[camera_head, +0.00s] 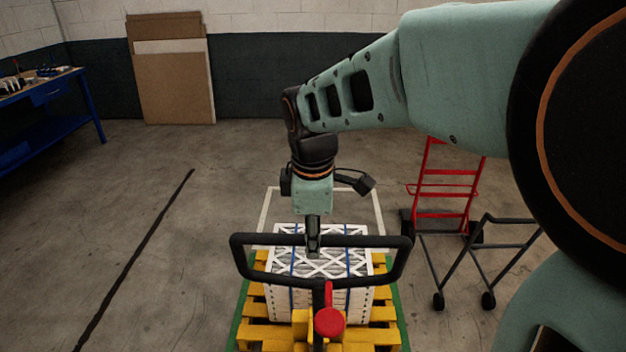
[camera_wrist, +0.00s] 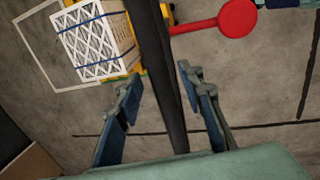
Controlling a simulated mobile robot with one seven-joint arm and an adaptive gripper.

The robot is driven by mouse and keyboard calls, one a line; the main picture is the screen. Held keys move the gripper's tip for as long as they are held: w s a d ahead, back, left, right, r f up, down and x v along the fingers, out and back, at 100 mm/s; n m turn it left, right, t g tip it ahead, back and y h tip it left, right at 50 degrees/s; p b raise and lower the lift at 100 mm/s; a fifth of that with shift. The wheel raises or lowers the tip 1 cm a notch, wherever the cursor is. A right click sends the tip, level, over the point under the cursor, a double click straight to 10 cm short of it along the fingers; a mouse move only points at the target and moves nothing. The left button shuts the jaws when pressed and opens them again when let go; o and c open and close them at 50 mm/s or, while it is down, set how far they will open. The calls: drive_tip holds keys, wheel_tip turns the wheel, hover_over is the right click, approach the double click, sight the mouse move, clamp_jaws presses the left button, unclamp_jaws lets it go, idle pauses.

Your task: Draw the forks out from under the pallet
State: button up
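The yellow pallet (camera_head: 381,312) stands on the floor and carries a strapped stack of white-framed filters (camera_head: 320,285). The stack also shows in the wrist view (camera_wrist: 95,45). The pallet truck's black loop handle (camera_head: 242,262) stands in front of the load, with a red round part (camera_head: 329,322) below it. The red part also shows in the wrist view (camera_wrist: 238,18). The forks are hidden. My gripper (camera_head: 313,250) is at the handle's top bar. In the wrist view its blue-padded fingers (camera_wrist: 160,82) are apart, with the black bar (camera_wrist: 162,70) between them and a gap at the left finger.
A green floor outline (camera_head: 240,318) borders the pallet; a white outline (camera_head: 265,212) lies behind it. A red hand truck (camera_head: 445,185) and a dark wheeled frame (camera_head: 465,262) stand at right. A blue workbench (camera_head: 45,120) is at far left. The floor at left is clear.

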clamp_jaws()
drive_tip(key=shift+s, duration=0.15)
idle(0.4)
